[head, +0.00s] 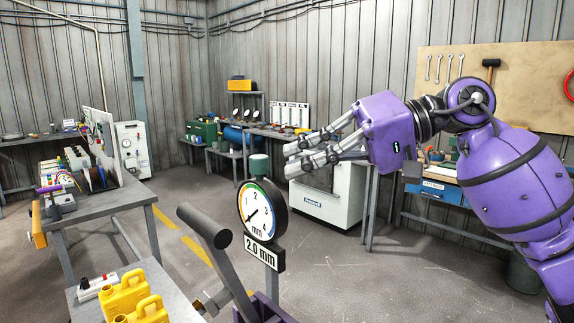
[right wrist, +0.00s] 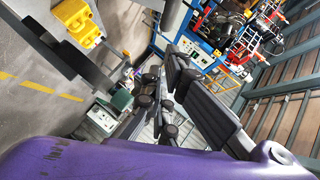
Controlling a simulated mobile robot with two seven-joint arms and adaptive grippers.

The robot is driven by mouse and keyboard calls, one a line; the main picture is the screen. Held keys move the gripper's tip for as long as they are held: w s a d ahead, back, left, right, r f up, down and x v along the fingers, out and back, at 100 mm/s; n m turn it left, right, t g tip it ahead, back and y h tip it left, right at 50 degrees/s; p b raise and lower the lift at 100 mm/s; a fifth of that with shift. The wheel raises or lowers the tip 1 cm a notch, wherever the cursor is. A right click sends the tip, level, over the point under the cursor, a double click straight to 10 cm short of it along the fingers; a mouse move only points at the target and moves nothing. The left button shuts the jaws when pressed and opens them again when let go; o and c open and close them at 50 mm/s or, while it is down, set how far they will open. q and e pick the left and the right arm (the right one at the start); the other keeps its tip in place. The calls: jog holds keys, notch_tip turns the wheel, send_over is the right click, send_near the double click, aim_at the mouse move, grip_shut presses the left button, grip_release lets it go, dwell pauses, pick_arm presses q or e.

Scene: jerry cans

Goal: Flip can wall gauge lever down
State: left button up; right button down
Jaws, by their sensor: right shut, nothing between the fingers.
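The gauge (head: 262,208) is a round white dial marked in mm, with a black needle and a "2.0 mm" plate below it, in the lower middle of the head view. Left of it, the lever (head: 228,262) slants up to a thick dark cylindrical handle (head: 204,225). Yellow jerry cans (head: 150,312) stand on a bench at the lower left; they also show in the right wrist view (right wrist: 78,22). My right gripper (head: 291,160) is shut and empty, above and right of the dial, apart from the lever. My left gripper is out of view.
A workbench (head: 110,198) with tools stands at the left. A white cabinet (head: 325,200) and back benches stand behind my right gripper. A blue-drawer bench (head: 435,187) is at the right. The floor (head: 370,280) right of the gauge is clear.

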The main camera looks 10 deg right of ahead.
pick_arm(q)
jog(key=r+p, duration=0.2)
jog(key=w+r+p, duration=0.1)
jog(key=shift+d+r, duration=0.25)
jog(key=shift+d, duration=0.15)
pick_arm(e)
jog(key=a+f, duration=0.4)
jog(key=a, duration=0.6)
jog(key=shift+f, duration=0.35)
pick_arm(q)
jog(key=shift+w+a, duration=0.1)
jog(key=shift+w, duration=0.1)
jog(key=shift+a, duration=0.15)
